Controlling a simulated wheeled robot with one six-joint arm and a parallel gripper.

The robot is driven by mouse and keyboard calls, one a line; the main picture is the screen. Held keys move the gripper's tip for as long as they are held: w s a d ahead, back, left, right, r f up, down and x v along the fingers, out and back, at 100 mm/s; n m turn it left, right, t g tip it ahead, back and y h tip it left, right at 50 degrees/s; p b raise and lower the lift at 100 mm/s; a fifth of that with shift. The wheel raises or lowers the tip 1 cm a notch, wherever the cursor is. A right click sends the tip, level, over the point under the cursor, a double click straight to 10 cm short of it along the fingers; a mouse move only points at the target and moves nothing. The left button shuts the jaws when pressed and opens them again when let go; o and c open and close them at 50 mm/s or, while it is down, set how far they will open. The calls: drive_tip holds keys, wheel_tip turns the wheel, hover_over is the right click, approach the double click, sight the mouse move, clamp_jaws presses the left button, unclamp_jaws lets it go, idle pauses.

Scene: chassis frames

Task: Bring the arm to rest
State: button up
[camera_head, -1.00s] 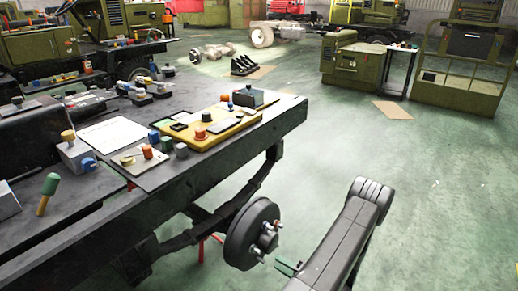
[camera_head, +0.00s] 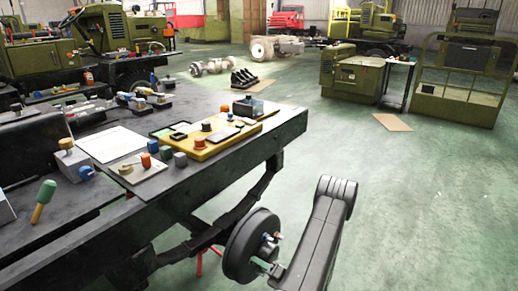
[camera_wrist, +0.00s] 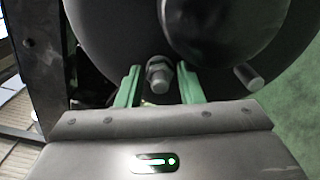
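My gripper (camera_wrist: 160,82) is open, with its two green fingers apart in the wrist view. A threaded stud with a nut (camera_wrist: 159,74) on the dark wheel hub shows between the fingers; I cannot tell how deep it lies between them, and no grip on it shows. In the head view, a green part of my gripper (camera_head: 264,265) is just at the lower right of the round dark wheel hub (camera_head: 241,248), close to its studs. My grey arm rises to the right of the hub, bent at the top. Part of the gripper is hidden behind the arm.
The hub is mounted under a dark chassis frame (camera_head: 285,130). A green cabinet (camera_head: 350,80) stands farther back. The floor to the right is clear.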

drive_tip(key=shift+s+a+r+n+p, duration=0.1)
drive_tip(key=shift+n+p, duration=0.3)
drive_tip(key=shift+n, duration=6.5)
drive_tip(key=shift+s, duration=0.1)
